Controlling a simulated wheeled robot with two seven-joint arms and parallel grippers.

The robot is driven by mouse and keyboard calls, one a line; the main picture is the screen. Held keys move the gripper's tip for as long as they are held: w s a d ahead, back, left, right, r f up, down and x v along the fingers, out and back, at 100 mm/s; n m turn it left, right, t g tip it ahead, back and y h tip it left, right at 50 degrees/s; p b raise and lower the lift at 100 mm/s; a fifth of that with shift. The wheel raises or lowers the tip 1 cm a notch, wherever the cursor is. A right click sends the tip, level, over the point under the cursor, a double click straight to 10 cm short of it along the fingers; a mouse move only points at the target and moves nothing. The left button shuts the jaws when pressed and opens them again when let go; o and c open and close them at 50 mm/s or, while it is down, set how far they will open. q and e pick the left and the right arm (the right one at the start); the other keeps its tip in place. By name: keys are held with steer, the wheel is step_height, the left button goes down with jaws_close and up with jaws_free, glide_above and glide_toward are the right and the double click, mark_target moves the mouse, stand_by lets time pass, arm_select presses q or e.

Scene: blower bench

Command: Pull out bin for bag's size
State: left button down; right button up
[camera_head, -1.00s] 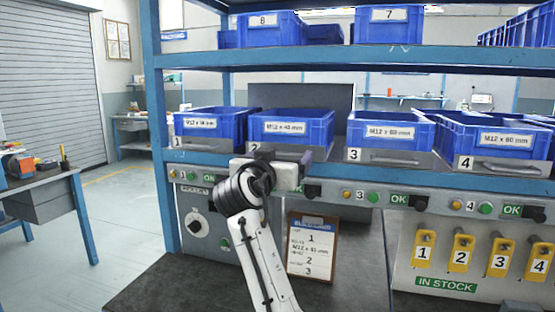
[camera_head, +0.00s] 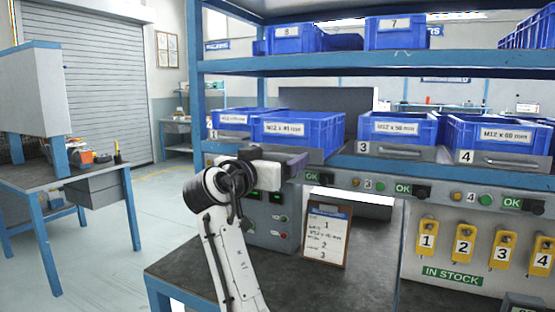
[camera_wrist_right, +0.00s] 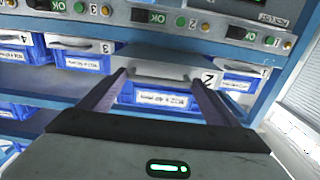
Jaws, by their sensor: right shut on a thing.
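The blue bin marked M12 x 4-something mm (camera_head: 300,131) stands on the middle shelf and sticks out farther than its neighbours. It also shows in the right wrist view (camera_wrist_right: 162,97), under the grey tray front (camera_wrist_right: 165,70) marked 2. My right gripper (camera_head: 292,166) is at this tray front and shut on its handle; in the right wrist view its two dark fingers (camera_wrist_right: 157,80) reach the handle from both sides. The handle is hidden by my gripper in the head view. A clipboard (camera_head: 326,237) with a printed list leans below. No bag shows. My left gripper is out of view.
Bin 1 (camera_head: 232,118) is partly covered by bin 2. Bin 3 (camera_head: 395,132) and bin 4 (camera_head: 495,135) sit to the right. A button panel (camera_head: 268,215) and dark worktop (camera_head: 350,285) lie below. Several yellow numbered holders (camera_head: 463,245) hang at right.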

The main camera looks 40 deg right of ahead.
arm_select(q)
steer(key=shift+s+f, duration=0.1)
arm_select(e)
steer(key=shift+s, duration=0.1)
steer(key=o, duration=1.2)
steer(key=shift+c, duration=0.2)
steer(key=shift+o, duration=1.4)
steer(key=shift+s+a, duration=0.1)
steer(key=shift+a, duration=0.35)
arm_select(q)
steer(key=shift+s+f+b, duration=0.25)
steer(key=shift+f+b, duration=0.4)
arm_select(e)
steer(key=v, duration=0.9)
steer(key=shift+s+a, duration=0.15)
steer(key=shift+a, duration=0.05)
